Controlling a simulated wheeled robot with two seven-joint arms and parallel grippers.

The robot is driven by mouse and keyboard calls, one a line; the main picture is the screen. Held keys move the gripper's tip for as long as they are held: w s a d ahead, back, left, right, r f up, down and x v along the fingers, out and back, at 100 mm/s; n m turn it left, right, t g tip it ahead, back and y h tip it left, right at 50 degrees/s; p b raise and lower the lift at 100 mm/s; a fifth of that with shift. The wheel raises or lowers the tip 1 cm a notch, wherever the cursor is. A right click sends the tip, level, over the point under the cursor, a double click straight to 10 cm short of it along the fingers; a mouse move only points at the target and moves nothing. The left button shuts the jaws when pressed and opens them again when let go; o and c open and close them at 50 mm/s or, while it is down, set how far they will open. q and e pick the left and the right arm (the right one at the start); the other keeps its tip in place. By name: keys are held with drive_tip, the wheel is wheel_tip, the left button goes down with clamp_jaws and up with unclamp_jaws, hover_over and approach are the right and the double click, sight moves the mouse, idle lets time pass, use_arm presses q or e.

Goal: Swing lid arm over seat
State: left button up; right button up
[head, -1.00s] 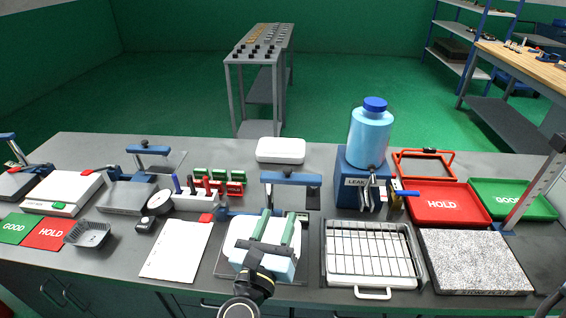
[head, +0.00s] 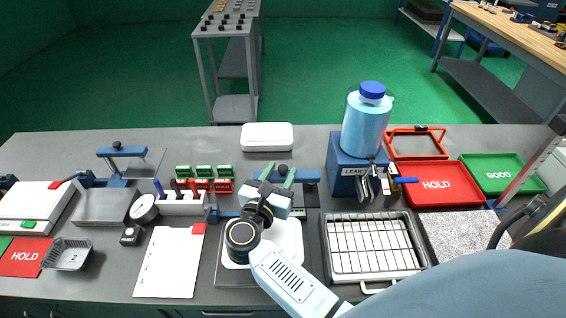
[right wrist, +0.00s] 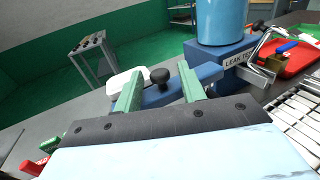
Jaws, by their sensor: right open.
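The lid arm is a blue bar (head: 306,175) with a black knob, standing behind the seat fixture. The seat (head: 285,240) is a white pad on a grey plate, partly hidden under my right arm. My right gripper (head: 279,171) is open at the lid arm, its green fingers apart. In the right wrist view the blue bar (right wrist: 209,71) and its black knob (right wrist: 159,76) show between and beyond the fingers; I cannot tell whether they touch. A grey foil tray (head: 66,255) sits far left. My left gripper is out of view.
A blue leak tester (head: 346,181) with a large bottle stands right of the lid arm. A wire rack (head: 372,246) lies right of the seat, a paper sheet (head: 169,262) left. A pen rack (head: 183,208) stands at the left and a white box (head: 267,136) behind.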

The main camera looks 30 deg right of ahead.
drive_tip(key=shift+w+d, duration=0.4)
drive_tip(key=shift+d, duration=0.15)
drive_tip(key=shift+w+d, duration=0.35)
drive_tip(key=shift+d, duration=0.05)
drive_tip(key=shift+c, duration=0.7)
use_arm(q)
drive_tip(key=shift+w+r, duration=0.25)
use_arm(e)
clamp_jaws()
